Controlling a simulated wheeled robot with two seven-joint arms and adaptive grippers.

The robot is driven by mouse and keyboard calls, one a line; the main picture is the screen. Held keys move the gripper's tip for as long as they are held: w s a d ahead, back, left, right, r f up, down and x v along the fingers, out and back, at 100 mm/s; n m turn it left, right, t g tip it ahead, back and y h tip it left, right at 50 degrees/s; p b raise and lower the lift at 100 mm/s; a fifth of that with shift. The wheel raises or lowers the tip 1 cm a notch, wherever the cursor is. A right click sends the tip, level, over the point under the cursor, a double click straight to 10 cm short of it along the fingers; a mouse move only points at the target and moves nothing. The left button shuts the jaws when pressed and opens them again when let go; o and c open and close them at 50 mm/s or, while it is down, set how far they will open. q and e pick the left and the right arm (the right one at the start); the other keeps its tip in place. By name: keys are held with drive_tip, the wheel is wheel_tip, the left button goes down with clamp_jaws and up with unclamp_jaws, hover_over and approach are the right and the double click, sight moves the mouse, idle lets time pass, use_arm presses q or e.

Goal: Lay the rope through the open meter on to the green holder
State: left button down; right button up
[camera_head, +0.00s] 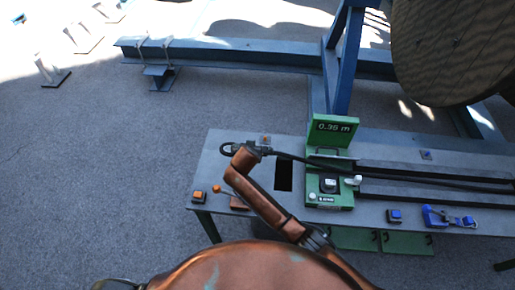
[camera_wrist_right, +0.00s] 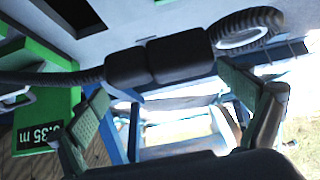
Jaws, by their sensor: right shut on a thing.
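The black rope (camera_head: 420,182) runs across the table from the right and crosses the green meter block (camera_head: 312,185). Its left end has a thick black sleeve (camera_wrist_right: 180,56) and a loop (camera_wrist_right: 246,28), which also shows in the head view (camera_head: 228,148). My right gripper (camera_head: 254,150) is shut on this rope end, left of the meter. Its padded fingers sit on either side of the sleeve in the wrist view (camera_wrist_right: 165,78). The meter's display (camera_head: 333,127) reads 0.35 m. I cannot tell a separate green holder from the meter block. My left gripper is out of view.
The grey table (camera_head: 230,170) has a dark rectangular opening (camera_head: 284,177) left of the meter. A large reel (camera_head: 455,45) stands behind.

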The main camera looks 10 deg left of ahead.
drive_tip(key=shift+w+f+b, duration=0.1)
drive_tip(key=shift+f+b, duration=4.4)
drive_tip(key=shift+f, duration=2.5)
drive_tip(key=o, duration=1.6)
drive_tip(key=shift+o, duration=0.4)
